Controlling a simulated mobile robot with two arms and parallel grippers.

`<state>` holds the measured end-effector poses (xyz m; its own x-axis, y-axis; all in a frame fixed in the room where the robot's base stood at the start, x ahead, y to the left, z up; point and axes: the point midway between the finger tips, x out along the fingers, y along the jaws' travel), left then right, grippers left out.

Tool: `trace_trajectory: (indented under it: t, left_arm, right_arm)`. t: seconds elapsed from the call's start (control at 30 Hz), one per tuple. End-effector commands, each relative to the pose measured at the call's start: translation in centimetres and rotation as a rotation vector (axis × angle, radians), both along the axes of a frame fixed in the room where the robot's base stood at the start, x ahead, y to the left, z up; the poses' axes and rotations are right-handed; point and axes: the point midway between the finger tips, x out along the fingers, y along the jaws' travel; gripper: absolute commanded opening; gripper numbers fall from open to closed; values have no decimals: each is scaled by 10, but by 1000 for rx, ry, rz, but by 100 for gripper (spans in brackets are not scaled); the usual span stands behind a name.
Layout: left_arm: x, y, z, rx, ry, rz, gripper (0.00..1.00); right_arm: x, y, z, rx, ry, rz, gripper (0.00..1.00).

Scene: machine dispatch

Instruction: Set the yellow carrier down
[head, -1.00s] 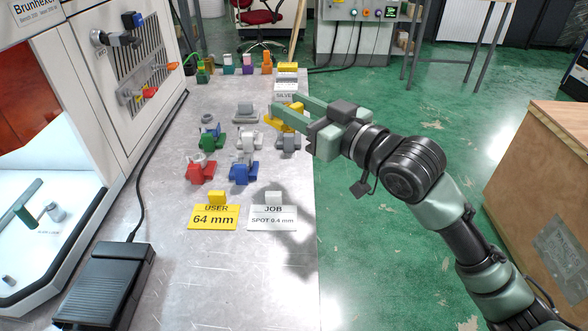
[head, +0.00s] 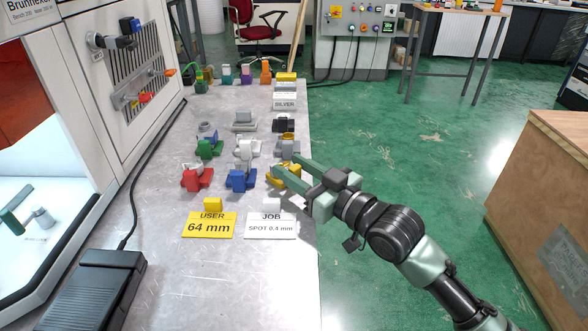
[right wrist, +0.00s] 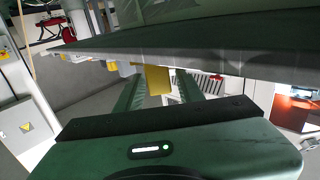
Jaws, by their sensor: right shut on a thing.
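The yellow carrier (head: 282,181) is at the right edge of the bench, to the right of the blue carrier (head: 241,179) in the front row. My right gripper (head: 283,166) reaches in from the right and is shut on it; the fingers hide part of it. I cannot tell whether its base touches the bench top. In the right wrist view a yellow block of the carrier (right wrist: 157,80) shows between the two fingers (right wrist: 157,90). My left gripper is not in view.
A grey carrier (head: 288,147) stands just behind, with a black one (head: 284,124) further back. Red (head: 196,179) and green (head: 208,149) carriers stand to the left. The JOB card (head: 270,227) and USER card (head: 209,226) lie in front.

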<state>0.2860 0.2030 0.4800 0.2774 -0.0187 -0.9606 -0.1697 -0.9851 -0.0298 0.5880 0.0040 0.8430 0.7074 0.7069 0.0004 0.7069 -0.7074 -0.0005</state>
Motion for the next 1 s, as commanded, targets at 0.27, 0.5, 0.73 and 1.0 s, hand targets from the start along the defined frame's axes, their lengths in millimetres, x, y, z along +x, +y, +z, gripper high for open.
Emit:
trace_trajectory:
  t: [0.27,0.5,0.73,1.0]
  left_arm:
    - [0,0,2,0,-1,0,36]
    - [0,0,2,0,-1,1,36]
    - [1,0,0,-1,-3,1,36]
    - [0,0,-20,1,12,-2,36]
  right_arm:
    - [0,0,-2,0,0,0,59]
    - [0,0,-2,0,0,0,59]
    - [-10,-12,0,-2,1,-1,59]
    - [-52,-53,-1,-6,3,-2,59]
